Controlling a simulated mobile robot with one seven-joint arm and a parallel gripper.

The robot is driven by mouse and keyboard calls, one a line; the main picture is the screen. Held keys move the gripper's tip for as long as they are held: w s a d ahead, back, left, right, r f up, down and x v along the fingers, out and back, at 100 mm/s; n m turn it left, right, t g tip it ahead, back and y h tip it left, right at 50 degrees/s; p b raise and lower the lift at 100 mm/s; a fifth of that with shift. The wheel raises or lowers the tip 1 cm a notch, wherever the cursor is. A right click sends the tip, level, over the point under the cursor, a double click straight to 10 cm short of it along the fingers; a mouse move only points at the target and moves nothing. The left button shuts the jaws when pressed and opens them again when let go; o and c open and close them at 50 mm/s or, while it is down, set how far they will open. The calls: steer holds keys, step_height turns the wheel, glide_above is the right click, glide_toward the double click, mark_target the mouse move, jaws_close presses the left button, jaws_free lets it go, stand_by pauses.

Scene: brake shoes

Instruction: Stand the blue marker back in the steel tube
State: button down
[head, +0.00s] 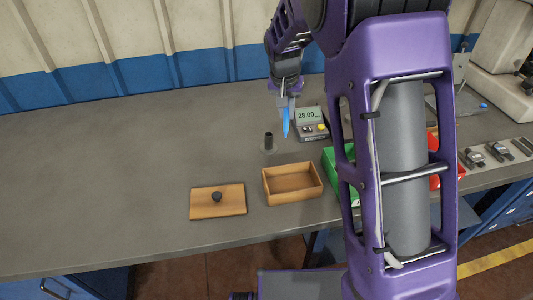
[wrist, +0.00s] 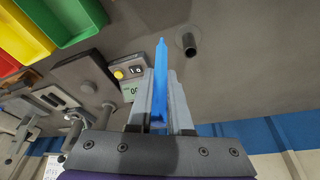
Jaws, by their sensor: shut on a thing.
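The blue marker (head: 286,124) is held by my gripper (head: 285,102), with its pointed end hanging down above the bench. In the wrist view the marker (wrist: 160,75) sits between the two fingers of my gripper (wrist: 161,95), which are shut on it. The steel tube (head: 268,140) stands upright on a round base on the bench, a little left of and below the marker in the head view. In the wrist view the tube (wrist: 189,44) shows its dark mouth, to the right of the marker's tip and apart from it.
A scale (head: 312,124) with a lit display stands just right of the marker. An open wooden box (head: 292,197) and its knobbed lid (head: 218,207) lie in front of the tube. A green bin (head: 338,177) and a red bin (head: 433,160) are at right. The bench's left side is clear.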

steer(key=w+a+r+m+t, duration=0.1)
steer(key=w+a, duration=0.3)
steer(key=a, duration=0.1)
steer(key=shift+d+f+b, duration=0.15)
steer(key=shift+f+b, duration=0.7)
steer(key=shift+f, duration=3.8)
steer(key=shift+f, duration=0.2)
steer(key=c, duration=0.8)
jaws_free()
steer(key=shift+c, duration=0.2)
